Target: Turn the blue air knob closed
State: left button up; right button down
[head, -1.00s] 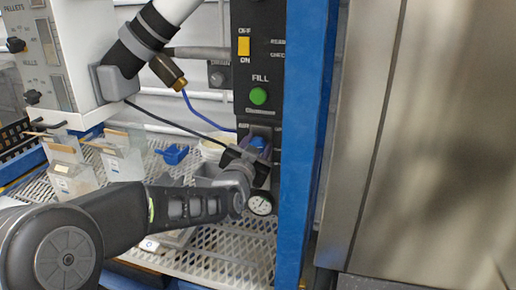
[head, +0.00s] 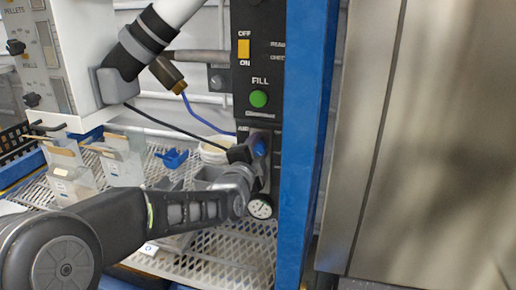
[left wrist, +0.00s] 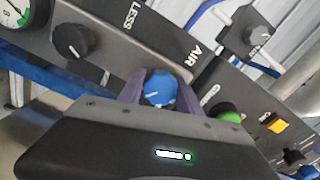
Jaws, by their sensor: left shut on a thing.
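The blue air knob (head: 260,149) sits on the dark control panel below the green FILL button. In the left wrist view the blue knob (left wrist: 160,87) shows between the two purple-grey fingers of my left gripper (left wrist: 159,88), near the AIR label. My left gripper (head: 250,150) is shut on the knob, one finger on each side. A pale pointer line shows on the knob's face. The head view partly hides the knob behind the gripper. My right gripper is in neither view.
The green button (head: 258,98) and yellow switch (head: 244,48) are above the knob. A round gauge (head: 261,207) is just below the gripper. A blue post (head: 305,130) stands close on the right. A black knob (left wrist: 71,41) is beside the blue one.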

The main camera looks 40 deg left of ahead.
pick_arm(q)
jog(key=shift+m, duration=0.6)
jog(key=o, duration=1.4)
jog(key=shift+c, duration=0.2)
jog(key=shift+s, duration=0.1)
jog(key=v, duration=0.7)
jog(key=shift+s+d+p, duration=0.15)
jog(key=shift+s+p, duration=0.15)
jog(key=shift+p, duration=0.1)
